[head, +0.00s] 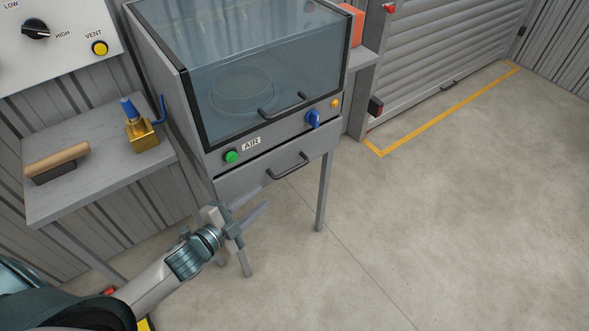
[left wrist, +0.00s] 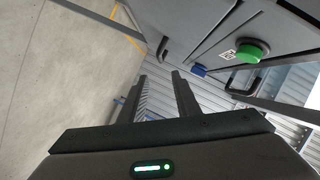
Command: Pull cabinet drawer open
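The grey cabinet (head: 178,95) has a glass lid on top and a flat drawer (head: 245,180) below its control strip. The drawer front looks flush with the cabinet, so the drawer appears shut. Its dark bar handle (head: 288,166) is in the middle of the front; it also shows in the left wrist view (left wrist: 163,48), beyond the fingertips. My left gripper (head: 262,200) is open and empty, below and left of the handle, apart from it. Its two fingers (left wrist: 160,80) stand spread in the left wrist view. My right gripper is not in view.
A green button (head: 231,156), a blue knob (head: 313,118) and the lid handle (head: 283,105) sit above the drawer. A side shelf (head: 95,180) at left holds a brass valve (head: 141,132) and a wood-handled tool (head: 57,162). The floor at right is clear.

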